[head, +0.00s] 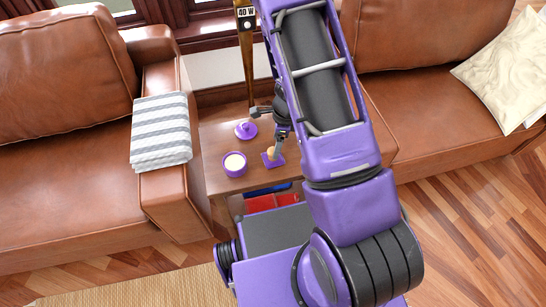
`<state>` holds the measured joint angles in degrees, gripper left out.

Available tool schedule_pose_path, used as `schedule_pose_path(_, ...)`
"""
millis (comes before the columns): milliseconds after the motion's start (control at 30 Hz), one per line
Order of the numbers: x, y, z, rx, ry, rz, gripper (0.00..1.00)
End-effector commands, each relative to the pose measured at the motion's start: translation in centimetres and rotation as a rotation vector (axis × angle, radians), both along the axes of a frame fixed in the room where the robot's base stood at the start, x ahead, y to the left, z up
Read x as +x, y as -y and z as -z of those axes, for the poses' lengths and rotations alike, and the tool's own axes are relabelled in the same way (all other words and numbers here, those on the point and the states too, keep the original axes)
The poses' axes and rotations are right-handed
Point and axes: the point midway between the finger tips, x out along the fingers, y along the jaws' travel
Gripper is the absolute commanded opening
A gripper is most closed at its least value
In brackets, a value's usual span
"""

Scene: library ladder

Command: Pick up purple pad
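The purple pad (266,162) is a small flat square on the brown wooden side table (213,127), near its front edge. A small yellowish thing (272,151) shows at the pad, partly hidden by my gripper. My gripper (277,152) points down at the pad's upper right part. I cannot tell whether its fingers touch the pad or are open or shut. A round purple container (234,165) with a pale inside stands just left of the pad. A round purple lid-like piece with a knob (246,130) lies behind it.
Brown leather sofas stand left (75,95) and right (435,100) of the table. A folded striped towel (160,131) lies on the left armrest. Red and blue items (270,201) are below the tabletop.

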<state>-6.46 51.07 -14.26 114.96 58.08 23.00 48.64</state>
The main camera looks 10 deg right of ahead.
Motion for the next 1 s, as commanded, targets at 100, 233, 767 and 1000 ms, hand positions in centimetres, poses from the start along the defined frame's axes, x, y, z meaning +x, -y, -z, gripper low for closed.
schedule_pose_path(100, 0.0, -0.2, 0.8, 0.0, -0.001, 0.0, 0.8)
schedule_pose_path(233, 0.0, -0.7, 2.6, 0.001, -0.002, 0.0, 0.8)
schedule_pose_path(767, 0.2, -1.1, 5.0, 0.0, 0.0, -0.001, 0.6)
schedule_pose_path(1000, 0.2, -1.1, 5.0, 0.0, 0.0, 0.0, 0.17)
